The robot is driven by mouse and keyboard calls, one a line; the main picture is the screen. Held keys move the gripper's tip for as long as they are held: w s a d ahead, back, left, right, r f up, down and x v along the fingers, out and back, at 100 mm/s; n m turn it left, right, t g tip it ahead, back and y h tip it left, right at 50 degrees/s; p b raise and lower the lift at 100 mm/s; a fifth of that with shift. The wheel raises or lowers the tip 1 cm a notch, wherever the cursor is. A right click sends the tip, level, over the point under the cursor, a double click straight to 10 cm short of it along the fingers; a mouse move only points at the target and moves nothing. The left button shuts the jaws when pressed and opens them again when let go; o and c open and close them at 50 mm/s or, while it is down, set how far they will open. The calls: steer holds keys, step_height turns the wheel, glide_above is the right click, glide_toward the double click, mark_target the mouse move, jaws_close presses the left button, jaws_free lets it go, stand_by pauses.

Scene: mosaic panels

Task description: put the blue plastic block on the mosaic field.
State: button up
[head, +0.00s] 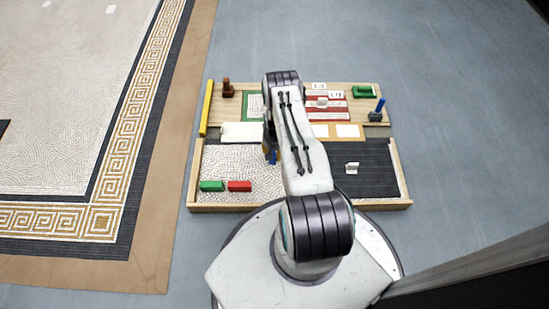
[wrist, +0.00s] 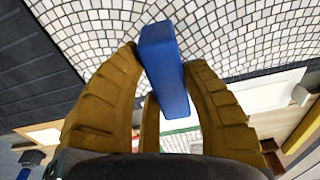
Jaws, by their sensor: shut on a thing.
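The blue plastic block (wrist: 165,70) is between the two brown fingers of my gripper (wrist: 164,62) in the wrist view. My gripper is shut on it. In the head view a small part of the block (head: 273,158) shows beside my arm, which hides most of the gripper (head: 268,152). The mosaic field (head: 228,160) is the white tiled area in the left half of the wooden tray. The block is over its right part. In the wrist view the white tiles (wrist: 235,35) lie behind the block; whether it touches them I cannot tell.
A green block (head: 212,186) and a red block (head: 240,186) lie at the field's front left. A dark ribbed area (head: 365,178) with a small white piece (head: 352,168) is on the right. A back board (head: 300,90) holds tools and samples. A yellow bar (head: 206,108) is at left.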

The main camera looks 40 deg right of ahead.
steer(key=shift+f, duration=0.1)
step_height(320, 180, down, 4)
steer(key=b, duration=0.6)
stand_by(0.3)
steer(key=o, duration=1.1)
